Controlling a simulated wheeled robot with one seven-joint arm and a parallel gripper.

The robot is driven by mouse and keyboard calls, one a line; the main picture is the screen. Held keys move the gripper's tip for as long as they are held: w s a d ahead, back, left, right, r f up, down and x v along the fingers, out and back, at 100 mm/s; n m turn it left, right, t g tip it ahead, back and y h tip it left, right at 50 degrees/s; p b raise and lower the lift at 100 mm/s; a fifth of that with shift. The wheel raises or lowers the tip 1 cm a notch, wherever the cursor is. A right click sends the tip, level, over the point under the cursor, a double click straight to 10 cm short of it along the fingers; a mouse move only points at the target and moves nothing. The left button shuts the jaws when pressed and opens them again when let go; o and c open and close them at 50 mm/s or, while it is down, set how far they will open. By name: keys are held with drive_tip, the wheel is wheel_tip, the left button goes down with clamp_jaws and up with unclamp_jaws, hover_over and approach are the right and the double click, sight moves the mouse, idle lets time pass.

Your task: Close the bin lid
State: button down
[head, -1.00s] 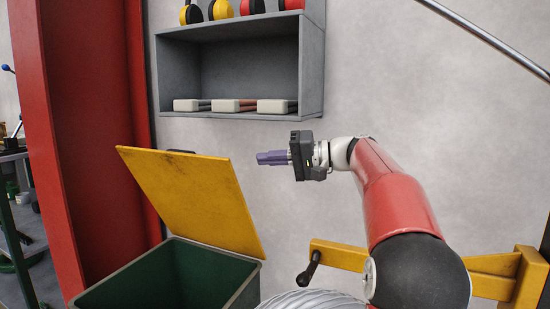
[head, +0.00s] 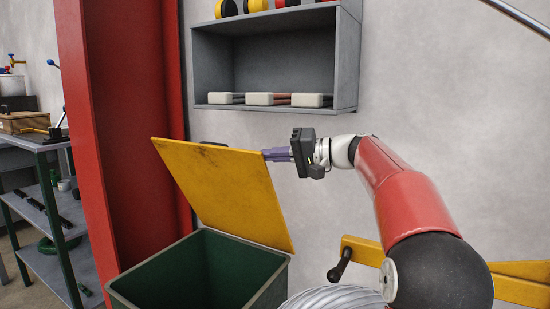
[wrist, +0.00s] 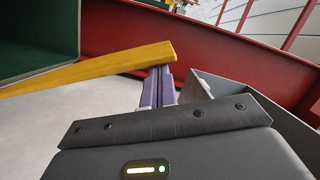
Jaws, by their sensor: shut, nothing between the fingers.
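The green bin (head: 200,275) stands at the lower left of the head view. Its yellow lid (head: 225,195) is up, hinged along the rear edge and tilted back towards the wall. My gripper (head: 268,154) is shut and empty, at the lid's upper right corner. The tips of its purple fingers are at or just behind the lid edge. In the wrist view the fingers (wrist: 160,75) reach up to the end of the yellow lid edge (wrist: 90,72), with the green bin (wrist: 35,35) at upper left. I cannot tell whether they touch the lid.
A grey wall shelf (head: 280,60) with white-headed tools hangs above the lid. A red column (head: 125,150) stands left of the bin. A yellow bracket with a dark crank (head: 342,265) is at lower right. A workbench (head: 45,170) stands far left.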

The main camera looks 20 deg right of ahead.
drive_tip(key=s+a+f+n+b, duration=0.2)
drive_tip(key=s+a+f+b, duration=0.2)
drive_tip(key=b, duration=0.6)
drive_tip(key=shift+s+a+f+h, duration=0.4)
drive_tip(key=shift+s+a, duration=0.5)
drive_tip(key=shift+d, duration=0.1)
